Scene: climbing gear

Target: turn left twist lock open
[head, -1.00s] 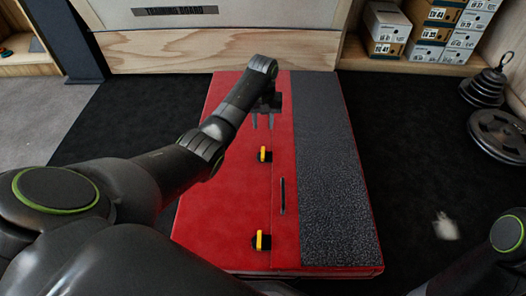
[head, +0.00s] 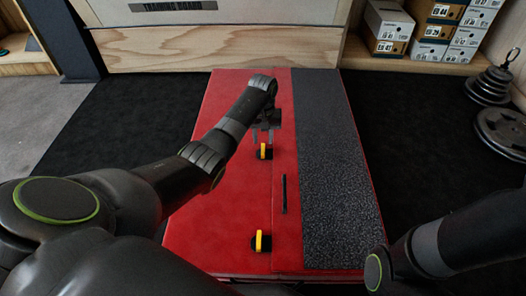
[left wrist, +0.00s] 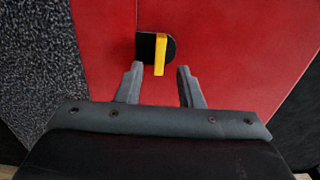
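A red crash pad with a grey textured strip holds two twist locks, each a black plate with a yellow handle. The far lock (head: 264,152) and the near lock (head: 260,242) both have their handles along the pad's length. My left gripper (head: 265,138) is open at the far lock. In the left wrist view, the yellow handle (left wrist: 160,56) lies ahead, its end reaching between the open fingertips. No contact shows. My right arm enters at the lower right of the head view; its gripper is out of view.
A dark strap-like handle (head: 284,194) lies on the red pad (head: 215,215) between the locks. A wooden wall panel (head: 225,48) stands behind it. Boxes (head: 435,30) and weight plates (head: 503,130) are at the right. Dark floor is clear around the pad.

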